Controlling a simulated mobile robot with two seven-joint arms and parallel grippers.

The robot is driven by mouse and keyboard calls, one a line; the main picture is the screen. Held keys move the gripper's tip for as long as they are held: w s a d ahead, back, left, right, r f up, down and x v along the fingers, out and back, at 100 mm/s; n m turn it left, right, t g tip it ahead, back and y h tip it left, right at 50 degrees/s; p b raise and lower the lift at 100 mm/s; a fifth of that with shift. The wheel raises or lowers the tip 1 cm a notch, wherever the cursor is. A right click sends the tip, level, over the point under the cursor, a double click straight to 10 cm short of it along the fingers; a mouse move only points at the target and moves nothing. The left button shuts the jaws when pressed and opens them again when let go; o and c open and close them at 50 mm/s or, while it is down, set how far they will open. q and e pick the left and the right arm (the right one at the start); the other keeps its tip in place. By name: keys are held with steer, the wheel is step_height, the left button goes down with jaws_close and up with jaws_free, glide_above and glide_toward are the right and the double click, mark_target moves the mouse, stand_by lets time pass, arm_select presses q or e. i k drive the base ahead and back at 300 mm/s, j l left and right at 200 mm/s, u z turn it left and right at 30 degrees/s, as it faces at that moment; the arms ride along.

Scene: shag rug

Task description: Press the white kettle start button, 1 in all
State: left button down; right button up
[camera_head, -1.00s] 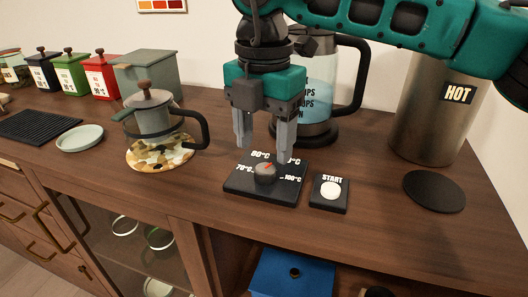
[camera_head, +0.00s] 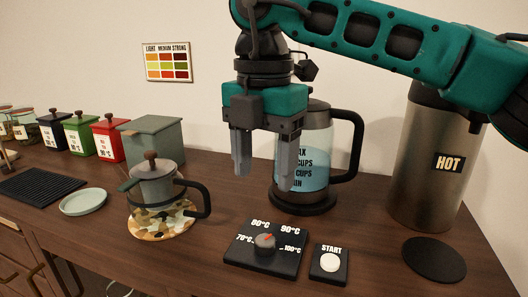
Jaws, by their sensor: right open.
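The white start button (camera_head: 330,262) sits on a small black block (camera_head: 328,275) labelled START, near the counter's front edge. Left of it is the black temperature panel (camera_head: 241,252) with a grey dial (camera_head: 265,243) whose red mark points toward the upper right. My right gripper (camera_head: 264,180) is open and empty, fingers pointing down, above and behind the panel and to the left of the button. The glass kettle (camera_head: 316,150) with water stands behind on its black base, partly hidden by the gripper. My left gripper is not in view.
A steel HOT canister (camera_head: 420,170) stands at right with a black round mat (camera_head: 434,259) before it. A teapot (camera_head: 156,183) on a camouflage mat (camera_head: 158,224) is at left. Coloured tins and a green dish (camera_head: 83,202) lie further left.

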mark_target(330, 262)
steer(key=k, duration=0.95)
